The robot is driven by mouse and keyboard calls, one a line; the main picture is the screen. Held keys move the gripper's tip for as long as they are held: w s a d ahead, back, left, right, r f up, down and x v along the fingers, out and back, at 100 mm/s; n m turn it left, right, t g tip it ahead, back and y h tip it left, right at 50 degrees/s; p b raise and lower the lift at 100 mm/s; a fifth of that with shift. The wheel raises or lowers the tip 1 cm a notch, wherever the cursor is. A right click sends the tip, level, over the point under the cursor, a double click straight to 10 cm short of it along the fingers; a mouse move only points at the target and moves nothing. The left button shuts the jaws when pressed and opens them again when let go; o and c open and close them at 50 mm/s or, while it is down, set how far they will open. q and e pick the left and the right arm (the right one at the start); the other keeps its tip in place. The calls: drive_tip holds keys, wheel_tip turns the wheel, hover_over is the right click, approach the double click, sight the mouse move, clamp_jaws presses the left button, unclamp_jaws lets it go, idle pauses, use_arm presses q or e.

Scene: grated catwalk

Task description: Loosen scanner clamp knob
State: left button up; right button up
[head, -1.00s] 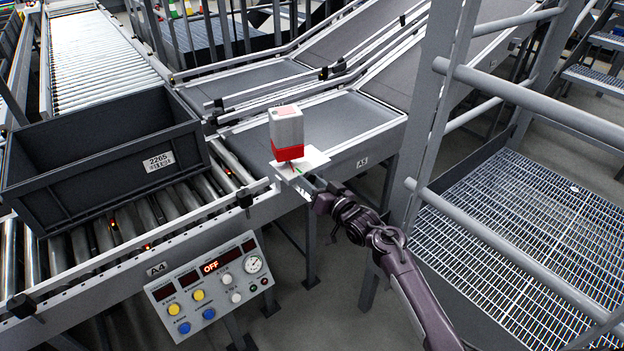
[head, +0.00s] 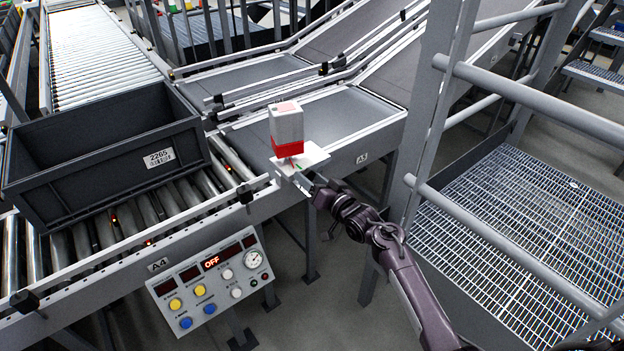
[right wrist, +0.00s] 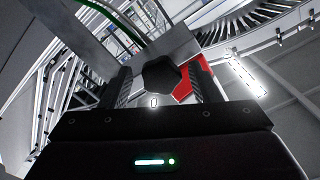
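The scanner (head: 287,128), a white box with a red lower part, stands on a pale bracket plate (head: 316,158) at the conveyor's side rail. In the right wrist view, the dark lobed clamp knob (right wrist: 162,74) sits under the plate, with part of the red scanner (right wrist: 196,80) beyond it. My right gripper (right wrist: 161,84) is open, with one finger on each side of the knob and a small gap showing on both sides. In the head view, my right gripper (head: 303,183) is just below the bracket, and the knob is hidden there. My left gripper is not in view.
A grey crate (head: 70,175) labelled 2265 sits on the rollers at left. A control panel (head: 208,282) reading OFF hangs below the rail. Belt conveyors run behind the scanner.

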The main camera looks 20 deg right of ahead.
drive_tip(key=shift+r, duration=0.1)
drive_tip(key=v, duration=0.7)
drive_tip(key=shift+s+d+b, duration=0.15)
drive_tip(key=shift+s+b, duration=0.2)
drive_tip(key=shift+b, duration=0.1)
drive_tip(key=s+f+g+h, duration=0.15)
drive_tip(key=s+f, duration=0.35)
drive_tip(key=f, duration=0.6)
drive_tip(key=s+a+f+g+h, duration=0.1)
drive_tip(key=s+f+g, duration=0.3)
drive_tip(key=f, duration=0.7)
drive_tip(key=s+f+g+h, duration=0.1)
drive_tip(key=s+f+g, duration=0.1)
drive_tip(key=s+f, duration=0.65)
drive_tip(key=s+f+n+g+h, duration=0.1)
drive_tip(key=s+f+g, duration=0.1)
drive_tip(key=s+f, duration=0.5)
drive_tip(key=s+f+n+g, duration=0.2)
drive_tip(key=s+f, duration=0.5)
drive_tip(key=s, duration=0.9)
drive_tip(key=s+f+n+g+h, duration=0.1)
drive_tip(key=s+f+g, duration=0.3)
drive_tip(key=s+f, duration=0.3)
drive_tip(key=s, duration=0.4)
drive_tip(key=shift+s+d+f+n+h, duration=0.15)
drive_tip(key=shift+d+f+n+h, duration=0.15)
drive_tip(key=shift+d+h, duration=0.1)
